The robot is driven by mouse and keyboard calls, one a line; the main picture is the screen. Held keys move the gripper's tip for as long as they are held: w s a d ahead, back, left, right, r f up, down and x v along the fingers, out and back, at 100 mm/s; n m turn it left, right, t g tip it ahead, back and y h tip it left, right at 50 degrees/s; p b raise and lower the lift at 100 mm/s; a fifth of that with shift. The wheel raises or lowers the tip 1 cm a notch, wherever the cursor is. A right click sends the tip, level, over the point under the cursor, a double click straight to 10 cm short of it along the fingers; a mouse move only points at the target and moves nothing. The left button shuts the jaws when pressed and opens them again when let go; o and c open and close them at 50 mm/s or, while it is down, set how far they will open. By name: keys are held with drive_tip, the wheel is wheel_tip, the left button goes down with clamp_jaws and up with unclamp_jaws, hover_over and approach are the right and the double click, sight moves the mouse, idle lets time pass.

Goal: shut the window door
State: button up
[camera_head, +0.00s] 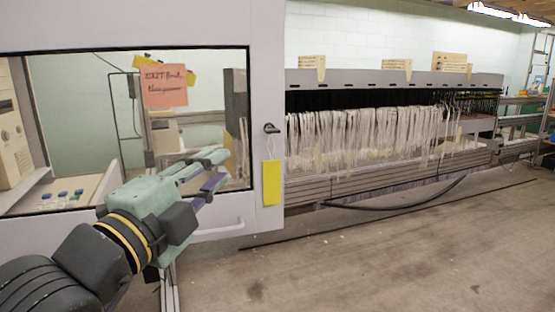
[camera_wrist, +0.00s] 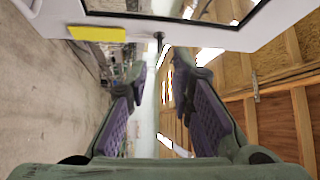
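The window door is a white frame (camera_head: 266,70) around a large glass pane, filling the left of the head view. A small dark latch knob (camera_head: 271,128) sits on its right stile, above a hanging yellow tag (camera_head: 272,182). A pale bar handle (camera_head: 217,230) is on the lower frame. My gripper (camera_head: 218,168) is in front of the pane's lower right, left of the knob. In the wrist view its fingers (camera_wrist: 158,68) are apart with nothing between them. The door's edge (camera_wrist: 145,32), knob (camera_wrist: 158,37) and yellow tag (camera_wrist: 97,34) lie beyond the tips.
An orange note (camera_head: 165,86) shows at the pane. Right of the door stands a long loom machine (camera_head: 390,185) with hanging white threads (camera_head: 365,135). A dark curved bar (camera_head: 400,203) is low in front of it. The concrete floor (camera_head: 400,260) at front right is clear.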

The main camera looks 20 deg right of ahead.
sight(269, 161)
drive_tip(key=d+f+g, duration=0.1)
drive_tip(key=d+m, duration=0.1)
drive_tip(key=d, duration=0.1)
drive_tip(key=d+f+m+g, duration=0.1)
drive_tip(key=shift+s+d+f+g, duration=0.15)
drive_tip(key=shift+s+f+g, duration=0.15)
drive_tip(key=shift+c, duration=1.4)
drive_tip(key=shift+w+d, duration=0.2)
drive_tip(key=shift+d, duration=0.15)
drive_tip(key=shift+c, duration=0.7)
drive_tip(key=p+x, duration=0.2)
drive_tip(key=x, duration=0.7)
drive_tip(key=shift+w+r, duration=0.1)
drive_tip(key=shift+w, duration=0.15)
clamp_jaws()
drive_tip(key=shift+w+p, duration=0.5)
drive_tip(key=shift+w, duration=1.3)
drive_tip(key=shift+w, duration=0.1)
